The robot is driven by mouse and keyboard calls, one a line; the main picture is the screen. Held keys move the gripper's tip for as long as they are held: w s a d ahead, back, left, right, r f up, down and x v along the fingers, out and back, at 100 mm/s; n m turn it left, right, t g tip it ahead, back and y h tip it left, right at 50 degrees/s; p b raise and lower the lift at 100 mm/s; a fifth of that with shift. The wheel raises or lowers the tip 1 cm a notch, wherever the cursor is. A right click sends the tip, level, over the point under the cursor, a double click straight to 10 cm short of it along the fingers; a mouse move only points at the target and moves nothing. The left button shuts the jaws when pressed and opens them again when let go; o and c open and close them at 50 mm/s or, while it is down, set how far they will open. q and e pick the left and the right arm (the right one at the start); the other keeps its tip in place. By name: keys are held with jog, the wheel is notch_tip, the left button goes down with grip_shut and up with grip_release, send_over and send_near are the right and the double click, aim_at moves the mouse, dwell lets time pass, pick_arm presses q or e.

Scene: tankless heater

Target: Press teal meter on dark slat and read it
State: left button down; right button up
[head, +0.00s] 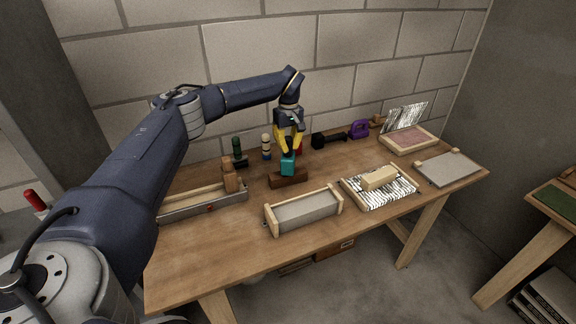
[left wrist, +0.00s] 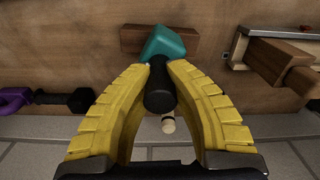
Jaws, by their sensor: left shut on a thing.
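My left gripper (head: 288,148) has yellow fingers and points down over the middle of the table; in the left wrist view its fingertips (left wrist: 159,72) close around a black handle. The handle belongs to the teal meter (head: 288,167), whose teal head (left wrist: 164,43) sticks out beyond the fingertips. The dark slat (head: 289,179) is a brown wooden bar lying on the table. The teal head is at the slat (left wrist: 193,44) and overlaps it in both views. I cannot tell whether they touch, and no reading is legible. My right gripper is not in view.
A metal tray with wooden blocks (head: 205,202) is at left. A grey block in a wooden frame (head: 306,212) is in front. A striped tray (head: 350,192) is at right. Green-black (head: 237,147) and cream (head: 266,147) tools, a black dumbbell-shaped tool (head: 328,140) and a purple tool (head: 359,128) stand behind.

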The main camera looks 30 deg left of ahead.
aim_at(289, 138)
pick_arm(q)
jog(key=shift+f, duration=0.6)
dwell(1.6)
jog(key=shift+r, duration=0.15)
jog(key=shift+r, duration=3.4)
jog(key=shift+w, duration=0.1)
